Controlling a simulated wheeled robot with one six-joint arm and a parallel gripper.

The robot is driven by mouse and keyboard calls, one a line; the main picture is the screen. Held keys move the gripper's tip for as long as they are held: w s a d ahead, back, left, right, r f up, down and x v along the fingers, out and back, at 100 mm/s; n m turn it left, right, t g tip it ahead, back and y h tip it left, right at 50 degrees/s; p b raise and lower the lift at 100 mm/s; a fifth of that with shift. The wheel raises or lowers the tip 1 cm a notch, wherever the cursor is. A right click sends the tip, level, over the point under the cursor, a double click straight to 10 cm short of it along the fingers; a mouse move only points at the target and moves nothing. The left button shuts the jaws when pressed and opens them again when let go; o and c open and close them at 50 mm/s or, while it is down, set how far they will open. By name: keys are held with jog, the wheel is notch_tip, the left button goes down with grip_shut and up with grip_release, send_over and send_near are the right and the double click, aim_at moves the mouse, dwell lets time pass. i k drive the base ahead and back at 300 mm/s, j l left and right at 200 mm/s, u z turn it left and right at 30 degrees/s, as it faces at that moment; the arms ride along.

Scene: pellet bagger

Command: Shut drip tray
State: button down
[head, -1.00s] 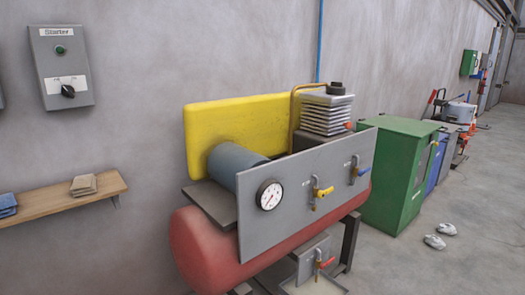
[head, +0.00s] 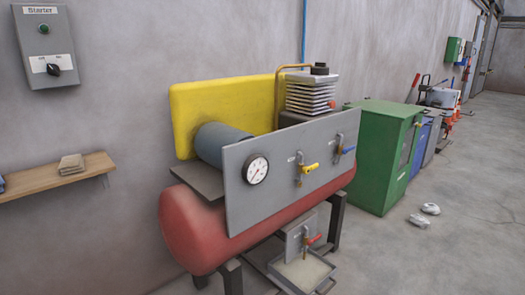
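The drip tray (head: 304,271) shows in the head view at the bottom, low under the right end of the red tank (head: 205,232). It is shallow with a thin grey rim and a pale inside. It looks to stick out past the tank's front; how far it is pulled out I cannot tell. A drain valve with a red handle (head: 312,239) sits on a small grey plate just above it. My gripper is not in view.
A grey panel (head: 238,193) with a gauge and yellow and blue valve handles fronts the tank. A green cabinet (head: 382,160) stands to the right, with white shoes (head: 420,220) on the floor. A wooden shelf (head: 60,180) and starter box (head: 45,50) are on the left wall. The floor at front right is clear.

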aim_at(300, 277)
jog(key=i+l, duration=0.15)
jog(key=i, duration=0.3)
jog(key=i+l, duration=0.15)
jog(key=i, duration=0.25)
jog(key=i+l+u, duration=0.1)
jog(key=i, duration=0.35)
